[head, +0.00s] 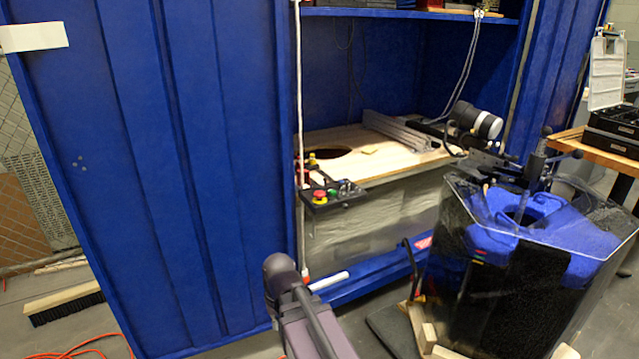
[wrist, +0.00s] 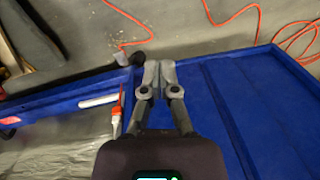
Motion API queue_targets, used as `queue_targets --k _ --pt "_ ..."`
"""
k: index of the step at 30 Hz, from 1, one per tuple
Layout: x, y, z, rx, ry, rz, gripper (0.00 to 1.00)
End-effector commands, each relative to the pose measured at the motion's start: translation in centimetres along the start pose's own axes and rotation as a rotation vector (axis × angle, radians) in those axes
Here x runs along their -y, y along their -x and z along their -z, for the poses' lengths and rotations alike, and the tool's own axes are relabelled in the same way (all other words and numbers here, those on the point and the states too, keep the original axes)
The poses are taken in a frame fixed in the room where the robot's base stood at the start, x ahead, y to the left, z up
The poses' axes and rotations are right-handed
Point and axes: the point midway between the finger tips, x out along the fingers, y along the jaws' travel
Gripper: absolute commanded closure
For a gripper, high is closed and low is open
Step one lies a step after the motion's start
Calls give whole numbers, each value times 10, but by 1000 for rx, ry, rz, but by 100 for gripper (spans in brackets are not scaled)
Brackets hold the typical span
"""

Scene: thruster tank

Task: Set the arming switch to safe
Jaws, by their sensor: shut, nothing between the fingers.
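A small black control box (head: 333,193) with a red button (head: 319,196), a yellow part and small green and dark knobs or switches sits at the front left edge of the wooden bench top. Which of these is the arming switch, and its position, is too small to tell. My gripper (wrist: 160,66) shows in the wrist view, with its two fingers together and nothing between them, above the blue panel and floor. In the head view only my arm shows at the bottom middle, below and in front of the box; the fingers are not seen there. The wrist view does not show the box.
A blue cabinet door (head: 190,170) stands at the left of the bench. A clear tank (head: 490,270) with a blue thruster part stands at the right. A white pipe (head: 328,281) lies near the cabinet's bottom edge. Orange cords (wrist: 240,15) lie on the floor.

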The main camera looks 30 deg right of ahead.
Motion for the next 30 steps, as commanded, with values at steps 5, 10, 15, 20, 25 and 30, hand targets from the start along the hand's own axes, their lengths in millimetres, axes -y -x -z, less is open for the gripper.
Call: queue_targets --k 5,10,15,20,25,30 --pt "-13 44 37 -4 -217 112 100" --pt "-32 86 75 2 -467 246 100" --pt "-59 131 112 21 -718 386 100" --pt "-90 176 145 51 -947 522 100" --pt "-129 224 176 95 -1172 666 100" --pt "-172 264 201 153 -1377 809 100"
